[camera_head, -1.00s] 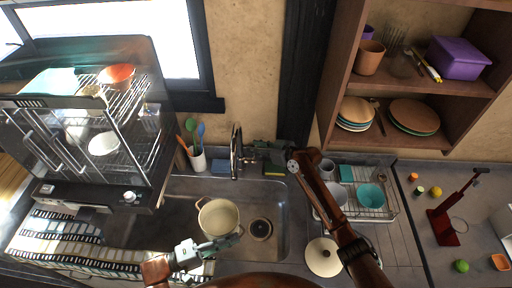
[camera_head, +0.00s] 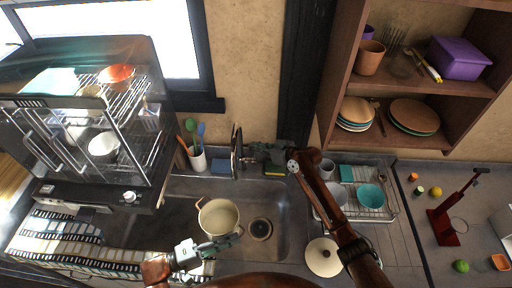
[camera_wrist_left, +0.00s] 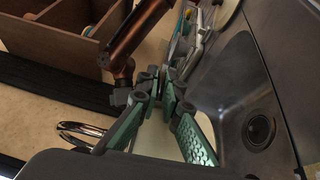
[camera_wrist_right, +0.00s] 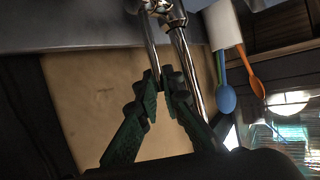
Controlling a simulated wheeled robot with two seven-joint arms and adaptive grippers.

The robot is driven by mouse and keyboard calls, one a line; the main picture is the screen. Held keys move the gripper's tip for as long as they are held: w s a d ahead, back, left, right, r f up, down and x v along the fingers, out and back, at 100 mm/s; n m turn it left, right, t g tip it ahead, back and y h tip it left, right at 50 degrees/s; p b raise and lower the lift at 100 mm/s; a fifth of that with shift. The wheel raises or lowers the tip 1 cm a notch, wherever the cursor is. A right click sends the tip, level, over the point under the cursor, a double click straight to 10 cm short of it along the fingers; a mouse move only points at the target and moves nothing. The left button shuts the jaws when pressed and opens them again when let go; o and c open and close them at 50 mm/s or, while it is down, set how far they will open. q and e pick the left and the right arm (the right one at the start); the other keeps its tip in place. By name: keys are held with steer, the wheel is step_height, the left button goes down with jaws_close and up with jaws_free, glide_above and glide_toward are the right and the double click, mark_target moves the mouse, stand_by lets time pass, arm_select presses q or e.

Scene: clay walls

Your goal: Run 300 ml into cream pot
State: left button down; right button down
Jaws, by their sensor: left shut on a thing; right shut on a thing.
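The cream pot (camera_head: 219,217) stands upright in the left part of the sink, below the faucet; its inside looks pale and I cannot make out a water level. My left gripper (camera_head: 236,236) is shut on the pot's near right side, probably at a handle; the left wrist view shows the pale pot (camera_wrist_left: 165,143) behind the fingers (camera_wrist_left: 160,88). The dark metal faucet (camera_head: 236,152) rises behind the pot. My right gripper (camera_head: 256,150) is shut beside it; in the right wrist view its fingertips (camera_wrist_right: 165,78) close on a thin faucet lever (camera_wrist_right: 151,48). No water stream is clear.
The sink drain (camera_head: 259,229) lies right of the pot. A utensil cup (camera_head: 198,160) and a blue sponge (camera_head: 221,167) stand behind the sink. A drying rack (camera_head: 385,208) with dishes and a pale lid (camera_head: 323,257) lie right.

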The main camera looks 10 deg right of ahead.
steer(key=shift+s+f, duration=0.1)
steer(key=shift+s+a+f+n+t+y, duration=0.15)
steer(key=shift+s+f+n+t+y, duration=0.1)
steer(key=shift+s+n+t, duration=0.5)
steer(key=shift+s+a+f+n+t+y, duration=0.2)
steer(key=shift+s+n+t, duration=0.35)
steer(key=shift+s, duration=0.35)
steer(key=shift+s+a+f+n+t+y, duration=0.15)
steer(key=shift+s+f+n+t, duration=0.1)
steer(key=shift+s+n+t, duration=0.45)
steer(key=shift+s, duration=0.1)
steer(key=c, duration=2.1)
jaws_free()
steer(key=v, duration=1.2)
